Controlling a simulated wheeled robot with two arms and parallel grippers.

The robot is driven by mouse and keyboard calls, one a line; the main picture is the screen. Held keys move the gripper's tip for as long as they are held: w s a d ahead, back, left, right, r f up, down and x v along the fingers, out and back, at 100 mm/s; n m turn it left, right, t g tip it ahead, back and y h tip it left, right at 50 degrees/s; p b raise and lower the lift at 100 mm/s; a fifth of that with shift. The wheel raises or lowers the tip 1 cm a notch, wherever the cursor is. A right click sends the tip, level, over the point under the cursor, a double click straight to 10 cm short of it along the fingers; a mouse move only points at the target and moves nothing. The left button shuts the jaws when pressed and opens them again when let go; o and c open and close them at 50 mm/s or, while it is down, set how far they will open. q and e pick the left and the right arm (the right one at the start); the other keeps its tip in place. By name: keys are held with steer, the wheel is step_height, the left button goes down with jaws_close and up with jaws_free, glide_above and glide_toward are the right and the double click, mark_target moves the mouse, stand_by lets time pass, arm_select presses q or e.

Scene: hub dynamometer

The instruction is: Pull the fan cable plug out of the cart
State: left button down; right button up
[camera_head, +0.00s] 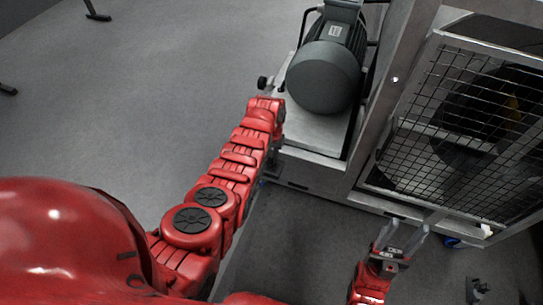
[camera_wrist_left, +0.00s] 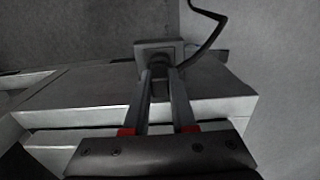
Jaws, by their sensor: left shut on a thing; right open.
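The cart (camera_head: 325,178) is a grey metal frame in the upper right of the head view, and its grey top and edge (camera_wrist_left: 85,92) fill the middle of the left wrist view. A small grey socket box (camera_wrist_left: 158,46) stands on it. The dark fan cable plug (camera_wrist_left: 158,74) is at the front of this box, and a black cable (camera_wrist_left: 212,38) curves up to the right. My left gripper (camera_wrist_left: 160,82) is shut on the plug, which its fingers partly hide. In the head view my red arm mostly hides that gripper. My right gripper (camera_head: 402,238) is open and empty, below the fan cage.
A dark grey motor (camera_head: 325,75) sits on the cart beside my left arm. A wire-mesh fan cage (camera_head: 465,130) stands to its right. The grey floor (camera_head: 130,110) at left is mostly clear. A dark stand foot (camera_head: 478,290) shows at the lower right.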

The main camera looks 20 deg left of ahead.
mark_target(272, 155)
arm_select(q)
steer(key=shift+r, duration=0.25)
steer(key=shift+r+p, duration=0.25)
steer(key=shift+p, duration=0.2)
steer(key=shift+r, duration=0.15)
steer(key=shift+r+p, duration=1.95)
steer(key=shift+r, duration=0.2)
steer(key=shift+w, duration=0.1)
